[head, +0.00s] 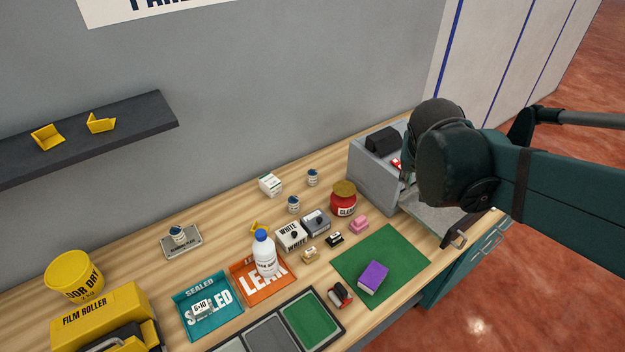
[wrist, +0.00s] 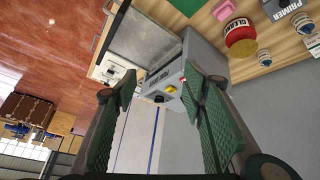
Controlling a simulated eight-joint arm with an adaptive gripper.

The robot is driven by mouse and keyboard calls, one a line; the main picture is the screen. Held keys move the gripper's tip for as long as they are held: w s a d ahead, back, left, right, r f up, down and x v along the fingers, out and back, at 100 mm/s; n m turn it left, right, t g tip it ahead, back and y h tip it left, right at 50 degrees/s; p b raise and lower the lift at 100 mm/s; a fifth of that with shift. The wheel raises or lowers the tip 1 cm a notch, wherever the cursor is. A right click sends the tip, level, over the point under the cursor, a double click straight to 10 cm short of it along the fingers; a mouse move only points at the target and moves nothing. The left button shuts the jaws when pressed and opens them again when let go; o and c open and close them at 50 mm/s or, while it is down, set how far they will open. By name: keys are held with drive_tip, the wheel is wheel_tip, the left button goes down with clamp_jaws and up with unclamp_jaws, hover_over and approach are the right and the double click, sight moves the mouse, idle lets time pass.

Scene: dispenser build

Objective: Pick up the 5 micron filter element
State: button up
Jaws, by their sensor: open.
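I cannot pick out a filter element marked 5 micron by its label in either view. Small white-and-blue containers stand on the bench: one (head: 312,177) at the back, one (head: 293,204) in front of it, and one (head: 178,235) on a grey plate (head: 188,247) to the left. My gripper (wrist: 160,88) is open and empty in the wrist view, its green pads apart. Beyond it is the grey machine (wrist: 172,75) with a yellow knob. In the head view my dark wrist (head: 450,165) hangs by the grey machine (head: 372,182) and hides most of the gripper.
A red jar (head: 343,200), a white bottle (head: 264,255) and small boxes (head: 291,236) crowd the bench middle. A purple block (head: 373,278) lies on a green mat (head: 400,262). Teal (head: 215,318) and orange (head: 245,285) trays lie left. A shelf (head: 90,137) juts from the wall.

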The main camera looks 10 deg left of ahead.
drive_tip(key=w+a+f+m+h+b, duration=0.1)
drive_tip(key=w+a+f, duration=0.1)
drive_tip(key=w+a, duration=0.3)
drive_tip(key=w+a+f+h+b, duration=0.1)
drive_tip(key=w+a+f, duration=0.2)
drive_tip(key=w, duration=0.3)
drive_tip(key=m+t+h+b, duration=0.3)
drive_tip(key=m+t, duration=0.2)
approach(312, 173)
drive_tip(key=x, duration=0.3)
drive_tip(key=shift+w+a+f, duration=0.15)
drive_tip(key=shift+x, duration=1.3)
drive_tip(key=shift+b+x, duration=0.9)
drive_tip(key=shift+x, duration=1.75)
